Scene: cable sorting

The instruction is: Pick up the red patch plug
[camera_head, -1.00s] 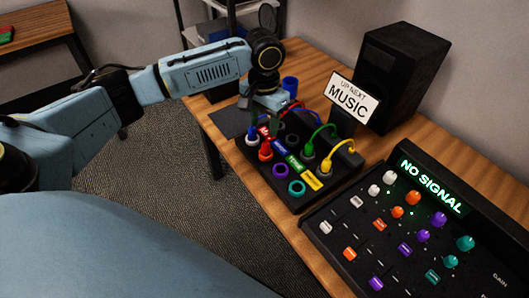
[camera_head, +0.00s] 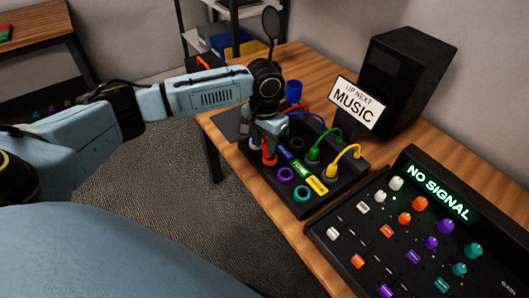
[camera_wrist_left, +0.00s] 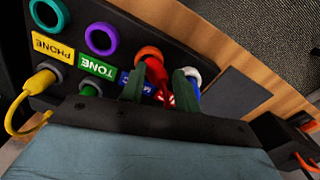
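The red patch plug (camera_head: 268,156) stands in a socket with an orange ring at the left of the black patch panel (camera_head: 318,208). In the left wrist view the red plug (camera_wrist_left: 156,76) is between the two fingers of my left gripper (camera_wrist_left: 160,86). The fingers look spread, with a narrow gap beside the plug, so my left gripper (camera_head: 270,138) is open around it. A white-and-blue plug (camera_wrist_left: 189,78) is close outside one finger. My left arm hides part of the panel in the head view. My right gripper is not in view.
Green (camera_head: 314,153) and yellow (camera_head: 332,171) plugs with cables stand to the right on the panel. Empty purple (camera_head: 286,174) and teal (camera_head: 302,194) sockets are in front. A mixer (camera_head: 420,225), sign (camera_head: 355,102) and speaker (camera_head: 405,75) are to the right.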

